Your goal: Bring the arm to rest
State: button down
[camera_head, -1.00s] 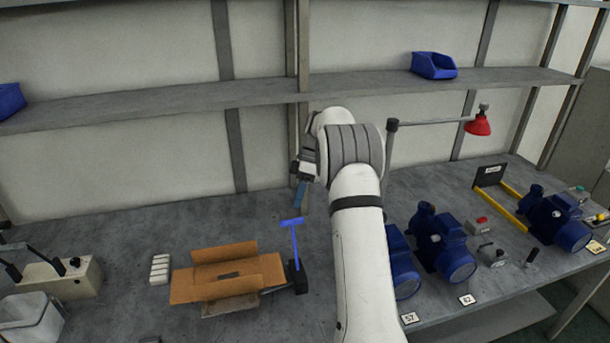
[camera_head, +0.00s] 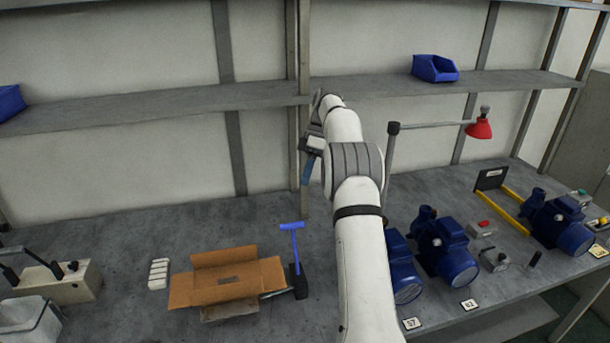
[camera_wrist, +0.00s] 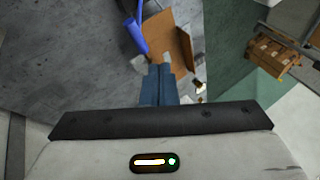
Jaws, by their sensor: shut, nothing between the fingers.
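My gripper (camera_wrist: 158,72) shows in the wrist view with its blue fingers together and nothing between them. In the head view my white arm rises over the middle of the bench (camera_head: 110,240). The gripper there shows only as a small blue and grey part (camera_head: 308,168) left of the arm, above the bench near the back wall; its fingertips are not clear. It is apart from the shelf and the things on the bench.
An open cardboard box (camera_head: 228,278) and a blue-handled tool (camera_head: 292,240) lie left of my arm. Blue pumps (camera_head: 445,250) stand right of it, with a red lamp (camera_head: 479,124) above. A shelf (camera_head: 170,100) runs behind, bearing a blue bin (camera_head: 435,69).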

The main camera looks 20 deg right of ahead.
jog(key=s+a+r+m+t+h, duration=0.3)
jog(key=s+a+r+m, duration=0.5)
jog(key=s, duration=0.6)
jog(key=s+a+f+m+t+h, duration=0.1)
jog(key=s+a+f+m+t, duration=0.1)
jog(key=s, duration=0.9)
jog(key=s+a+f+m+t+h, duration=0.1)
jog(key=s+a+f+m+t, duration=0.1)
jog(key=s, duration=0.9)
notch_tip(320, 180, down, 2)
jog(key=shift+s+a+m, duration=0.3)
jog(key=shift+a+m, duration=0.3)
jog(key=shift+a, duration=0.25)
